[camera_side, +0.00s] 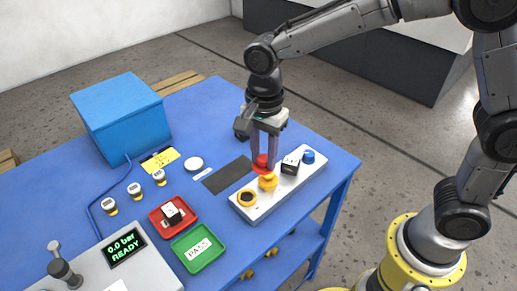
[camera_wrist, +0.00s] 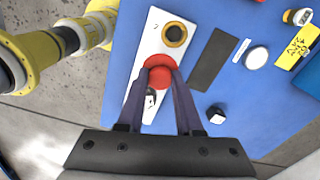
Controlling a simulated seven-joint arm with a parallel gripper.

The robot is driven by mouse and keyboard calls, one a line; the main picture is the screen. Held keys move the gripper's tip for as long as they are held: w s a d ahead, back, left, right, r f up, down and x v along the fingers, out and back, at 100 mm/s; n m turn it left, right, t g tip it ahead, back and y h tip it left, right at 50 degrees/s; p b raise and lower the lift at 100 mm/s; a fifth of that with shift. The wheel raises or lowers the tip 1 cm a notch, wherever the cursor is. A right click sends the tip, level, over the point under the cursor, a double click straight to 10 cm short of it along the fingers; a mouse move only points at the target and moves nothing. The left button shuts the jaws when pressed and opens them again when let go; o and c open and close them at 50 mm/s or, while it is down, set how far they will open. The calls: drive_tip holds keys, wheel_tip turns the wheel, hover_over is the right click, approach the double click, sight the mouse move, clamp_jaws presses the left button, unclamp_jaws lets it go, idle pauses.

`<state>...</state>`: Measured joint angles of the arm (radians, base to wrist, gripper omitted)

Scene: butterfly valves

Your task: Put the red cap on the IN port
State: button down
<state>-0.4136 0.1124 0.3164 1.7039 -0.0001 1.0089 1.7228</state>
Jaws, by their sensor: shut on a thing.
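My gripper (camera_side: 264,160) points down over the white plate (camera_side: 262,206) and is shut on the red cap (camera_wrist: 159,77). In the wrist view a wider red round part (camera_wrist: 157,62) shows at the fingertips; I cannot tell whether it belongs to the cap. On the plate are a yellow-ringed black round piece (camera_side: 247,198), a yellow knob-like piece (camera_side: 268,181), a black-and-white valve block (camera_side: 291,165) and a blue piece (camera_side: 308,157). The block partly shows between my fingers in the wrist view (camera_wrist: 150,100). No IN marking is readable, and contact under the cap is hidden.
A dark mat (camera_side: 227,175) and white disc (camera_side: 194,164) lie left of the plate. A red tray (camera_side: 160,228) with a block, a green PASS tray (camera_side: 184,246), a console (camera_side: 90,272) and a blue box (camera_side: 120,110) stand farther left.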

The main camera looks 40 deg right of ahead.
drive_tip(key=a+f, duration=0.1)
drive_tip(key=a, duration=0.1)
drive_tip(key=w+a+f, duration=0.1)
drive_tip(key=a+f, duration=0.1)
drive_tip(key=shift+w+f, duration=0.15)
drive_tip(key=shift+f, duration=2.15)
drive_tip(key=shift+f, duration=0.2)
unclamp_jaws()
idle(0.7)
drive_tip(key=shift+r, duration=0.15)
drive_tip(key=shift+r, duration=2.4)
